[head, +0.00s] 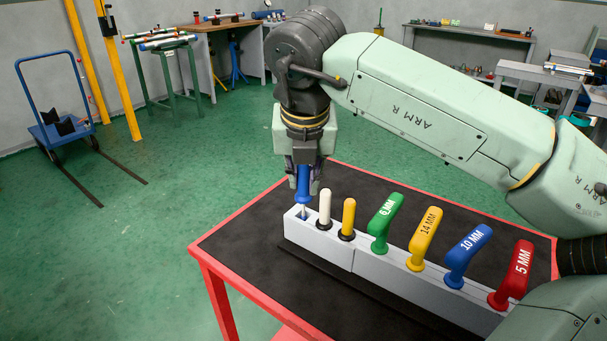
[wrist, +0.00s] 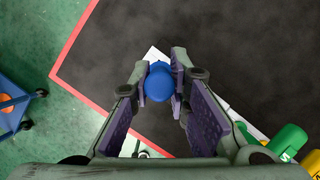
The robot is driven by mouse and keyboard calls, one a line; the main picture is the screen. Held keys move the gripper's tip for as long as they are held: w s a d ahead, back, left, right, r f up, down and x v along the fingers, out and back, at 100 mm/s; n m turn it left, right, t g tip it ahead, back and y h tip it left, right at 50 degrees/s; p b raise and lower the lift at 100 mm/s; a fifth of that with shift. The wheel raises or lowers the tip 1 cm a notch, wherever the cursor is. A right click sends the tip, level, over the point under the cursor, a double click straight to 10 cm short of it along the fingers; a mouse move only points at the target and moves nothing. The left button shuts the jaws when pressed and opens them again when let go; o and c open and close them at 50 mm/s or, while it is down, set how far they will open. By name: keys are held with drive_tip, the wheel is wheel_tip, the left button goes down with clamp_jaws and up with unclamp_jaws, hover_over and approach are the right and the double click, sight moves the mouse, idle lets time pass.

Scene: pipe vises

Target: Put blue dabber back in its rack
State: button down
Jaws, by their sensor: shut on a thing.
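My gripper (head: 304,172) is shut on the blue dabber (head: 303,184), which it holds upright over the left end of the light grey rack (head: 320,248). The dabber's thin lower shaft reaches down to the square opening at that end; how deep it sits I cannot tell. In the wrist view the blue dabber's round top (wrist: 158,82) shows between the two fingers (wrist: 160,88). The white dabber (head: 324,207) and the yellow dabber (head: 348,217) stand upright in the rack just right of it.
Hex-key-like handles stand in a row to the right: green (head: 384,222), yellow (head: 424,238), blue (head: 467,256) and red (head: 511,274). The red-edged table (head: 236,232) has a bare black top around the rack. A blue cart (head: 62,128) stands on the floor at left.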

drive_tip(key=shift+f+b, duration=1.95)
drive_tip(key=shift+b, duration=0.05)
idle(1.8)
drive_tip(key=c, duration=1.4)
unclamp_jaws()
drive_tip(key=shift+c, duration=0.2)
drive_tip(key=v, duration=1.2)
drive_tip(key=shift+s, duration=0.1)
